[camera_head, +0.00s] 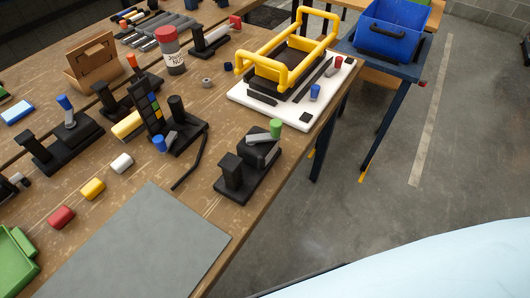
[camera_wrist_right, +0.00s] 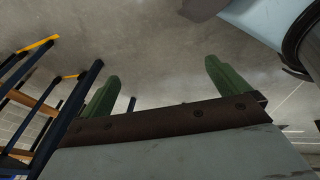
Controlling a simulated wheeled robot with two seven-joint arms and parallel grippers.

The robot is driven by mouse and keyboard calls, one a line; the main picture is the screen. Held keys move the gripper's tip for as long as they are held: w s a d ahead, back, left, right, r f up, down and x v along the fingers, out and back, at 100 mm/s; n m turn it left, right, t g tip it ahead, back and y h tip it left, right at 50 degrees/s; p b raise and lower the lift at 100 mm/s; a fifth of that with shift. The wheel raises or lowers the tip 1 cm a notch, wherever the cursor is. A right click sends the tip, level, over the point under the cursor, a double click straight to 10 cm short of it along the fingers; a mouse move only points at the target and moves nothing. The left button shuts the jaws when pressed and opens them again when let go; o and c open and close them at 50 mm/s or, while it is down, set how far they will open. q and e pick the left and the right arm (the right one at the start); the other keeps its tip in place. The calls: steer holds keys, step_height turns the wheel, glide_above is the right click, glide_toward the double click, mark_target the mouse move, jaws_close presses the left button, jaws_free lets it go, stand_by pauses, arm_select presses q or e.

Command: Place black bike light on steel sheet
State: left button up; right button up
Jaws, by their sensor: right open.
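The grey steel sheet (camera_head: 150,245) lies flat and bare at the near edge of the wooden workbench in the head view. A short row of small rounded pieces lies behind and left of it: red (camera_head: 61,217), yellow (camera_head: 93,188) and white (camera_head: 122,163). A small black cylinder (camera_head: 176,106) stands among dark fixtures farther back; I cannot tell whether it is the black bike light. My right gripper (camera_wrist_right: 161,74) shows in the right wrist view with its green fingers apart and nothing between them, over grey floor. My left gripper is not in view.
Dark clamp fixtures (camera_head: 245,176) stand behind the sheet. A white board (camera_head: 300,112) with a yellow frame (camera_head: 262,76) sits at the bench's right edge. A green tray (camera_head: 15,262) is at the left. A blue bin (camera_head: 393,28) stands beyond. Floor right of the bench is open.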

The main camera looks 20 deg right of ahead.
mark_target(258, 144)
steer(key=w+d+r+n+t+y+b, duration=0.3)
steer(key=w+r+n+t, duration=0.5)
steer(key=w+r+n, duration=1.25)
steer(key=w+a+r+n+t+y, duration=0.1)
steer(key=w+a+r+n+y, duration=0.15)
steer(key=r+n, duration=0.4)
steer(key=w+a+r+n+y, duration=0.1)
steer(key=a+r+n+y, duration=0.3)
steer(key=r, duration=0.4)
steer(key=w+a+r+n+t+y, duration=0.1)
steer(key=w+a+r+n+y, duration=0.15)
steer(key=r+n, duration=0.4)
steer(key=shift+m, duration=0.25)
steer(key=x, duration=0.6)
steer(key=shift+s+a+r+p, duration=0.15)
steer(key=shift+p, duration=0.2)
steer(key=shift+a+f+p+x, duration=0.1)
steer(key=shift+f+x, duration=0.1)
steer(key=shift+x, duration=0.9)
steer(key=shift+a+f+p+x, duration=0.1)
steer(key=shift+f+p+x, duration=0.1)
steer(key=shift+x, duration=0.85)
steer(key=shift+a+f+p+x, duration=0.1)
steer(key=shift+f+x, duration=0.1)
steer(key=shift+x, duration=0.9)
steer(key=shift+s+d, duration=0.15)
steer(key=shift+s, duration=0.1)
steer(key=shift+c, duration=0.4)
